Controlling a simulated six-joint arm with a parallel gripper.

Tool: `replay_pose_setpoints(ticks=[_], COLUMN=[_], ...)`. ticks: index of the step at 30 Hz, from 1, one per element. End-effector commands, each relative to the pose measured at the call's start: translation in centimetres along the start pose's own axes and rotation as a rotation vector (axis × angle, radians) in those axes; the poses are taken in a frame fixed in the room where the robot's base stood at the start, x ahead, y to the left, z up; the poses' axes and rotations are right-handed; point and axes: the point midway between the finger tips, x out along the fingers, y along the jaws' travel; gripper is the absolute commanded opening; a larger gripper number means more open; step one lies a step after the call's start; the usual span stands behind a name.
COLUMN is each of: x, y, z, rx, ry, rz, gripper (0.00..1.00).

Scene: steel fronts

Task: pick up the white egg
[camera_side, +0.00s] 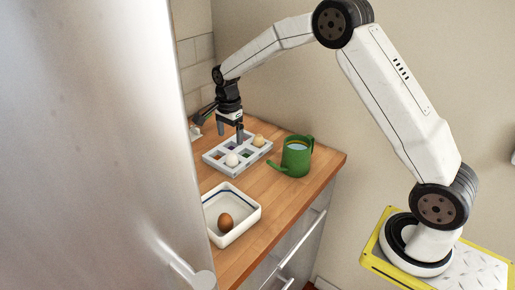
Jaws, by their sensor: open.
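The white egg (232,160) sits in a front compartment of a light grey divided tray (222,173) on the wooden counter. My gripper (230,138) points down over the tray, above and slightly behind the white egg, and is open. One finger reaches down close to the tray's middle. I cannot tell its exact height over the tray, and I see nothing held in it.
A pale tan egg (258,140) sits at the tray's far right. A green mug (296,158) stands right of the tray. A white dish (248,217) with a brown egg (225,222) is in front. A steel front (90,150) hides the counter's left.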

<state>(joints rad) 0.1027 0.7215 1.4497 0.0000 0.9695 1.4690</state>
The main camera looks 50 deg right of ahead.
Motion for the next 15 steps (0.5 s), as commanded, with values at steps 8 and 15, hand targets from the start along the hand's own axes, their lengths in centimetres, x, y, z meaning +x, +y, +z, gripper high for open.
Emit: replay_pose_setpoints(ticks=[8, 15], x=[2.0, 2.6], y=[0.1, 0.1], z=[0.0, 0.0], rx=[-0.001, -0.001], ry=[0.000, 0.000], rz=[0.003, 0.001], gripper=[0.93, 0.93])
